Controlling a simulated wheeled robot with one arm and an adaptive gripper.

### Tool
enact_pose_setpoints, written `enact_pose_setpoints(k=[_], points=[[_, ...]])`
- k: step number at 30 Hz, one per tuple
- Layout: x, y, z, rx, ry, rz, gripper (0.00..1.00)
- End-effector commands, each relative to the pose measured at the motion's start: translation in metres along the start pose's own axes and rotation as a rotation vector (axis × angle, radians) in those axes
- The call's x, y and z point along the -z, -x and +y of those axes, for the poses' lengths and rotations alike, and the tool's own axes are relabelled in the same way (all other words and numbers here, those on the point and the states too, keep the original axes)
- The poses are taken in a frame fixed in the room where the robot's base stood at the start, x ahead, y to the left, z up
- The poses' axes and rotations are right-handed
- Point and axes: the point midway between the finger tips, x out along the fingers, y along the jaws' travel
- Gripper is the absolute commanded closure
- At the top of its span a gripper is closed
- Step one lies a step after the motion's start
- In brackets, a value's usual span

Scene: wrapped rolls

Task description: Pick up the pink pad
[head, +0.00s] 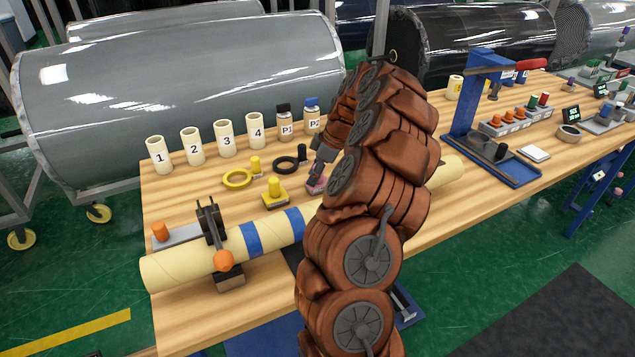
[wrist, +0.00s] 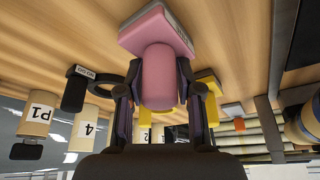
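The pink pad (wrist: 158,30) has a flat base with a thick round handle (wrist: 158,78). In the wrist view it fills the upper middle. My gripper (wrist: 159,88) has one dark finger on each side of the handle, close against it, and appears shut on it. In the head view, a small part of the pink pad (head: 316,185) shows on or just above the wooden table (head: 200,205), left of my arm. My arm hides the rest. I cannot tell whether the base touches the table.
Yellow pad (head: 274,193), yellow ring (head: 237,179) and black ring (head: 286,164) lie nearby. Numbered cups (head: 225,138) and jars P1 (head: 285,123) and P2 (head: 312,115) stand behind. A long cream tube (head: 190,266) lies in front. A blue press (head: 478,110) stands to the right.

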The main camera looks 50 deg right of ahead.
Motion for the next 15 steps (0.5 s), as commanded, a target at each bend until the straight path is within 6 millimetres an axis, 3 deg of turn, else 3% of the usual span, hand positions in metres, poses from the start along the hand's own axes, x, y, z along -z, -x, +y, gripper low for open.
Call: enact_pose_setpoints(k=[8, 15], points=[[-0.0003, -0.0005, 0.0, 0.0, 0.0, -0.001, 0.99], [-0.0004, -0.0007, 0.0, 0.001, 0.0, -0.001, 1.0]])
